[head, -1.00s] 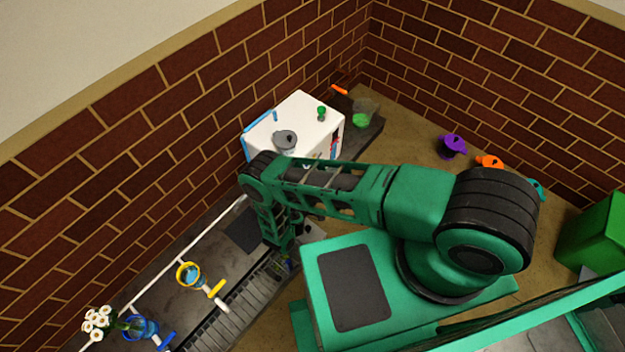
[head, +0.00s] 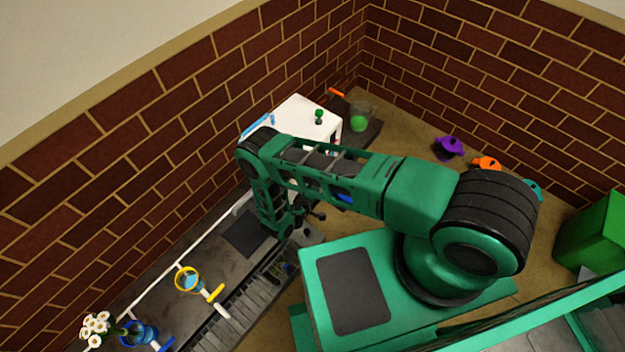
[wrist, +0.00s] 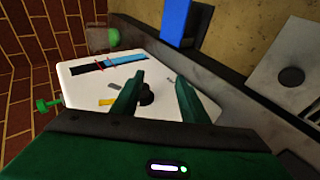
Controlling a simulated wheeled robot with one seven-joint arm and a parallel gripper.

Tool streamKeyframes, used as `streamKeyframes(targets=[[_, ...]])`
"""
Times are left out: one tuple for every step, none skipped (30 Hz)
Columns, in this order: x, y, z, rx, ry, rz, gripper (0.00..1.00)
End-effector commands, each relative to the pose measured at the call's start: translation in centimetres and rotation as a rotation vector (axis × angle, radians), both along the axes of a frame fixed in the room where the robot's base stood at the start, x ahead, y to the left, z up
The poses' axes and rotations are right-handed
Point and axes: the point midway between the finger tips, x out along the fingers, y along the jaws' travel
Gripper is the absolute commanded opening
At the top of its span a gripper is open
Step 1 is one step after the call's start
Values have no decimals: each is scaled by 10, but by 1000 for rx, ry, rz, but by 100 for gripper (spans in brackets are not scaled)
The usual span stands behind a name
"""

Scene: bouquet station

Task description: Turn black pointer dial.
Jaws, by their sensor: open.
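The black dial (wrist: 147,94) is a small dark knob on the white face of a box (wrist: 85,88) in the wrist view. Its pointer direction is too small to tell. My gripper (wrist: 159,78) is open, with one green finger on each side of the dial in the picture. The dial appears nearer the left finger, and no contact is visible. In the head view the white box (head: 305,112) stands against the brick wall, partly behind my arm; the dial does not show there.
The white face also carries a blue and black slot (wrist: 115,62) and a yellow piece (wrist: 108,101). A green knob (wrist: 48,105) sticks out at its side. A grey plate with a dark disc (wrist: 290,76) lies to the right. A yellow-rimmed cup (head: 188,278) stands at lower left.

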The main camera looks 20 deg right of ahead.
Motion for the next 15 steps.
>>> streamKeyframes(targets=[[7,-14,-5,33,60,-40,40],[8,-20,-9,54,101,-55,40],[9,-26,-14,85,153,-71,40],[9,-30,-18,110,192,-83,40],[10,-34,-20,136,228,-92,40],[10,-39,-22,173,274,-104,40],[12,-42,-23,205,306,-110,40],[12,-44,-24,237,338,-114,40],[14,-47,-23,280,375,-117,40],[16,-49,-22,315,401,-117,40],[17,-50,-20,352,425,-117,40],[19,-52,-15,400,455,-113,40],[21,-54,-12,437,475,-108,40],[24,-54,-7,478,491,-102,40],[27,-55,0,530,510,-90,40]])
